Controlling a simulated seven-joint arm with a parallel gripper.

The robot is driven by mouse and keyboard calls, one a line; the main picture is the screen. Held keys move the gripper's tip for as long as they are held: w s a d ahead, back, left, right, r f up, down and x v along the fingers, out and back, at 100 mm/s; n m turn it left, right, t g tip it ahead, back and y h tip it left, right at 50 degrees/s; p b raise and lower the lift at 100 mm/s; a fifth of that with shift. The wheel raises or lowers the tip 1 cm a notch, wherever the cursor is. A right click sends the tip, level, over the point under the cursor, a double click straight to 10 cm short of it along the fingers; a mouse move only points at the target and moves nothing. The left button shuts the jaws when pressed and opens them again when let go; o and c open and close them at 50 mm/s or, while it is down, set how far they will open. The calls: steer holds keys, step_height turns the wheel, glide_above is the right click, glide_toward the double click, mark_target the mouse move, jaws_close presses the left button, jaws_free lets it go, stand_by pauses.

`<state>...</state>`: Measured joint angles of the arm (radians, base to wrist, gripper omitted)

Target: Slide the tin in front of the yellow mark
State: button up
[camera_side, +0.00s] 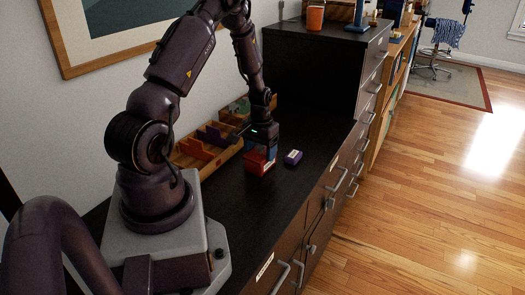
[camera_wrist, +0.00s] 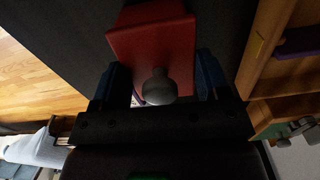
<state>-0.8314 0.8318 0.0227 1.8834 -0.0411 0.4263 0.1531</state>
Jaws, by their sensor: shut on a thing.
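The red tin (camera_side: 258,164) is a box with a round grey knob (camera_wrist: 159,88) on it. It stands on the dark cabinet top, in front of the wooden tray. My gripper (camera_side: 262,147) is low over it, with its blue fingers (camera_wrist: 160,76) on either side, shut on the tin. The fingers and knob hide part of the tin in the wrist view.
The wooden tray (camera_side: 184,162) with several compartments runs along the wall and holds coloured items. A small purple box with a pale top (camera_side: 293,157) stands close to the right of the tin. A taller black cabinet (camera_side: 310,75) stands behind. The near cabinet top is clear.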

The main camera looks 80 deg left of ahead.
steer(key=shift+s+a, duration=0.65)
steer(key=shift+a, duration=0.25)
steer(key=shift+s+a, duration=0.6)
steer(key=shift+a, duration=0.3)
steer(key=shift+s+a, duration=0.65)
steer(key=shift+a, duration=0.25)
steer(key=o, duration=1)
steer(key=shift+r, duration=0.1)
step_height(320, 180, up, 13)
steer(key=d+r+m+t, duration=0.2)
steer(key=d+r, duration=0.4)
steer(key=d, duration=0.5)
steer(key=s+d+r+m+t, duration=0.1)
steer(key=d+r+m, duration=0.2)
steer(key=d, duration=0.9)
steer(key=s+d+r+m+t, duration=0.1)
steer(key=d+r+m+t, duration=0.1)
steer(key=d+r, duration=0.7)
steer(key=d+m, duration=0.1)
steer(key=d, duration=0.1)
steer(key=shift+s+d+t, duration=0.15)
steer(key=shift+d+t, duration=0.15)
